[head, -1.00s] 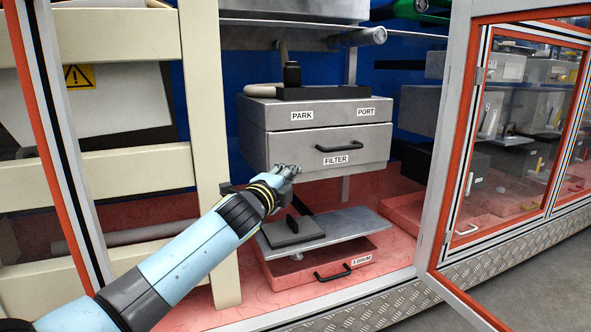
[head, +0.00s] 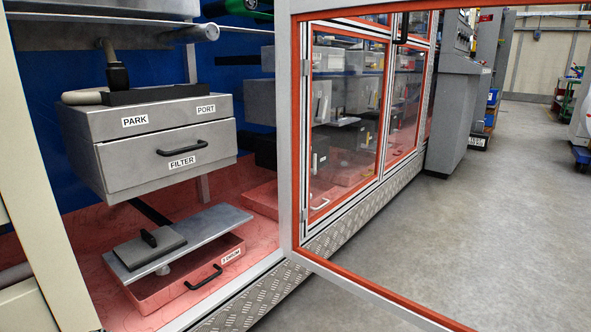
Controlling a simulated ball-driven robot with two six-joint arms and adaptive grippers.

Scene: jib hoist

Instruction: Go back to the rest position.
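Neither of my grippers shows in the head view now. The grey cabinet box (head: 150,145) with labels PARK, PORT and FILTER hangs inside the open bay at the left. Its FILTER drawer (head: 140,163) looks shut, with a black handle (head: 195,148) on its front. A black upright fitting (head: 117,75) and a grey hose end stand on top of the box. Below it, a red drum drawer (head: 200,283) sits on the red floor under a grey plate (head: 200,232). A dark grey block with a black grip (head: 148,243) lies on that plate.
An orange-edged door frame (head: 298,160) stands across the middle, its lower rail (head: 370,290) running to the lower right. Glazed cabinets (head: 345,110) stand behind it. The grey floor (head: 480,220) at the right is clear. A cream post (head: 35,180) borders the left.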

